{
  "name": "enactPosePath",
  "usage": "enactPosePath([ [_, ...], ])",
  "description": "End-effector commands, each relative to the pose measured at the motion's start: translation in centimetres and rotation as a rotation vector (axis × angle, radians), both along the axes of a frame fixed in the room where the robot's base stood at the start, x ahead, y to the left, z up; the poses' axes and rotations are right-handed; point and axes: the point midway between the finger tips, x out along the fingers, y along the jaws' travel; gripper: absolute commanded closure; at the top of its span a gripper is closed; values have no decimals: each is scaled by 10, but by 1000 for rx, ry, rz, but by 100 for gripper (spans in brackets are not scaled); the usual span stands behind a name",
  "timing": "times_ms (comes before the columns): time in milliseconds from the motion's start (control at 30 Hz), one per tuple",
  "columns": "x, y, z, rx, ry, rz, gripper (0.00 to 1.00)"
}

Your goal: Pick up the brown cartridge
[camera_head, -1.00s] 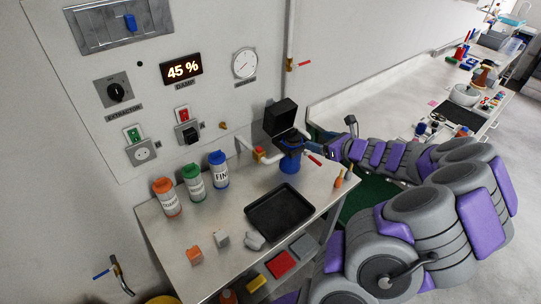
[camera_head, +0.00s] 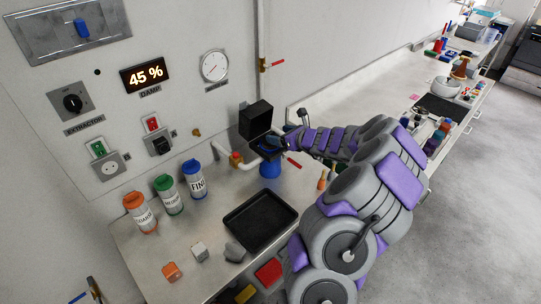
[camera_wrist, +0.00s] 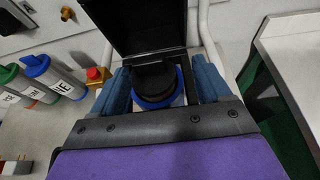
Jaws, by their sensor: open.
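I cannot make out a clearly brown cartridge. A dark round piece (camera_wrist: 155,82) with a blue ring around it sits at the device with the raised black lid (camera_wrist: 140,25). In the head view the device has a blue base (camera_head: 269,170) and its black lid (camera_head: 255,118) stands open. My gripper (camera_wrist: 163,82) is open, with one blue finger on each side of the dark round piece. I cannot tell whether the fingers touch it. In the head view my gripper (camera_head: 271,144) is over the blue base and hides the device's top.
A black tray (camera_head: 260,222) lies on the metal bench. Orange (camera_head: 141,213), green (camera_head: 168,195) and blue (camera_head: 194,180) capped containers stand at the left. Small blocks (camera_head: 172,271) lie near the front.

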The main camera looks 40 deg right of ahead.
Motion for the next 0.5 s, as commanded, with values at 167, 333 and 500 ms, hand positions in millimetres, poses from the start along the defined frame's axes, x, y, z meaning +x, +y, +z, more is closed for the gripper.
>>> enactPosePath([
  [167, 26, 17, -11, -11, 3, 3, 23],
  [333, 42, 30, -13, -17, 7, 7, 23],
  [500, 42, 23, -15, -8, 4, 6, 23],
])
